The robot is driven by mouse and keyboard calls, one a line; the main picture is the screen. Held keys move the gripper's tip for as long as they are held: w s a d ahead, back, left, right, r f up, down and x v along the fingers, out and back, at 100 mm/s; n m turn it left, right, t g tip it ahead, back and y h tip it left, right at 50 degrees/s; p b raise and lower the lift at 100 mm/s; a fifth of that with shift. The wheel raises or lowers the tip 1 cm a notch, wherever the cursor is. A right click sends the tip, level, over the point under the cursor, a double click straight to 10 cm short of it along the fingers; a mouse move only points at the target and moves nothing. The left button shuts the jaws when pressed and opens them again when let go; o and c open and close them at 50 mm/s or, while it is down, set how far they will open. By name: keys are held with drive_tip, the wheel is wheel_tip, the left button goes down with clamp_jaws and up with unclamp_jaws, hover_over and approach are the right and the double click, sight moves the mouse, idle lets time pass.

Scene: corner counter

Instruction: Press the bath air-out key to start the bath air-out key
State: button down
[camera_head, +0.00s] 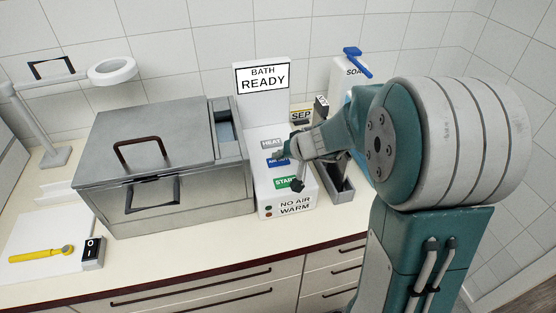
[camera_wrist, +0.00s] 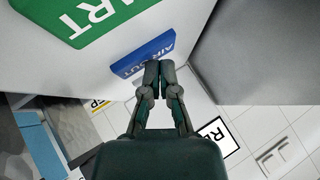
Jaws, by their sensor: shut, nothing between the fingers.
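The blue air-out key (camera_head: 276,163) sits on the sloped face of the white control box (camera_head: 262,190), between the grey HEAT key (camera_head: 270,144) and the green START key (camera_head: 287,183). My gripper (camera_head: 284,156) is over the blue key and partly hides it. In the wrist view, my gripper (camera_wrist: 159,68) is shut and empty, with its tips at the edge of the blue air-out key (camera_wrist: 143,54). I cannot tell whether they touch it. The sign (camera_head: 262,77) reads BATH READY; the box's front label reads NO AIR WARM.
A lidded metal bath (camera_head: 165,155) stands left of the control box. A narrow grey holder (camera_head: 341,194) stands to its right, and a white soap dispenser (camera_head: 345,78) is behind. A yellow tool (camera_head: 40,255) and a small switch (camera_head: 92,253) lie at the left.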

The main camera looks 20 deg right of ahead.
sight(279, 162)
drive_tip(key=shift+f, duration=0.3)
drive_tip(key=shift+r, duration=0.1)
idle(0.4)
drive_tip(key=shift+r, duration=0.75)
drive_tip(key=shift+r, duration=0.1)
drive_tip(key=shift+r, duration=2.45)
drive_tip(key=shift+s, duration=0.1)
drive_tip(key=s+a+r+n+g+h, duration=0.1)
drive_tip(key=s+a+r, duration=0.15)
drive_tip(key=s, duration=0.45)
drive_tip(key=s+a+r+n+g+h, duration=0.1)
drive_tip(key=s+r, duration=0.2)
drive_tip(key=s, duration=0.5)
drive_tip(key=s+d+h, duration=0.3)
drive_tip(key=s, duration=0.9)
drive_tip(key=shift+d, duration=0.2)
